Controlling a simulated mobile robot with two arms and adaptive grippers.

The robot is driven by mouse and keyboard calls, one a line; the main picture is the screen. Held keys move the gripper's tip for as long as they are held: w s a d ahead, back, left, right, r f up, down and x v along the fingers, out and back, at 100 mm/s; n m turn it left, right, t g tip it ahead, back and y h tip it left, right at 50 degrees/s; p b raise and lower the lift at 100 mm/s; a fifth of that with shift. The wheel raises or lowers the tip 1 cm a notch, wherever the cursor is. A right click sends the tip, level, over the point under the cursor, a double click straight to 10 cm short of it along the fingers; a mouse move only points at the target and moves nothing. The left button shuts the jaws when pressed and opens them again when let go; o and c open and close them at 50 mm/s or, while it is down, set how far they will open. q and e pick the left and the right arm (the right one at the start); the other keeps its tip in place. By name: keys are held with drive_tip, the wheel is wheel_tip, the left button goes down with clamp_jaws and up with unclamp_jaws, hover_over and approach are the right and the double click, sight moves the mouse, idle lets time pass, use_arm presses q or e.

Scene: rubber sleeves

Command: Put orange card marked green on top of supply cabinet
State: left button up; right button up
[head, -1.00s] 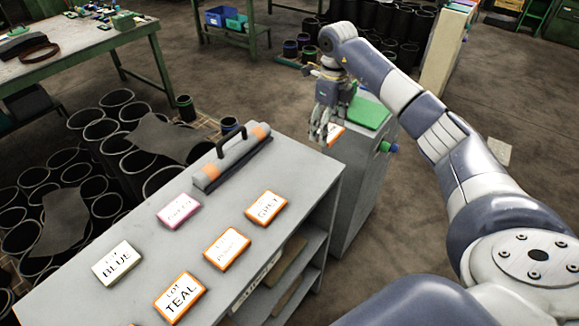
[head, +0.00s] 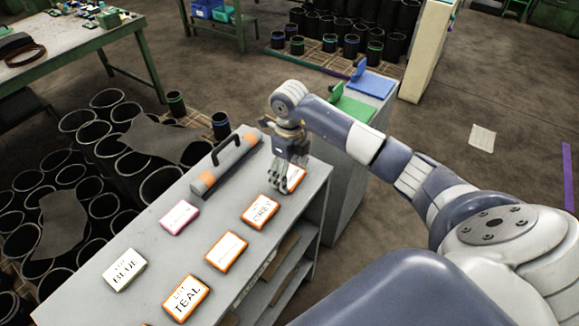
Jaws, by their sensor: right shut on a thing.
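My right gripper (head: 284,188) is shut on an orange-edged white card (head: 296,178). It is over the far right end of a grey shelf unit's top (head: 215,205). The fingers cover part of the card and its marking cannot be read. I cannot tell whether the card touches the top. Orange-edged cards on the same top read GREY (head: 261,212) and TEAL (head: 187,298); a third (head: 226,250) is too small to read. A grey cabinet (head: 344,192) stands behind, carrying a green item (head: 354,110) and a blue item (head: 371,82). Neither unit has a readable name. My left gripper is out of view.
A pink-edged card (head: 179,217), a pale BLUE card (head: 124,270) and a grey bar with a black handle (head: 226,162) also lie on the shelf unit. Black tubes (head: 159,184) crowd its left side. Open floor lies at the right.

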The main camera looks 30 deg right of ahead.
sight(289, 175)
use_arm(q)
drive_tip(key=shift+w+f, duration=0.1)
use_arm(e)
drive_tip(key=shift+f, duration=0.1)
drive_tip(key=o, duration=0.6)
drive_tip(key=shift+f, duration=0.1)
drive_tip(key=o, duration=0.4)
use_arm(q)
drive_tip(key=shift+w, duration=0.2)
use_arm(e)
drive_tip(key=shift+o, duration=0.2)
drive_tip(key=shift+r, duration=0.3)
use_arm(q)
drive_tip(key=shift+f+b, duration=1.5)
drive_tip(key=shift+b, duration=0.2)
use_arm(e)
wheel_tip(289, 175, up, 12)
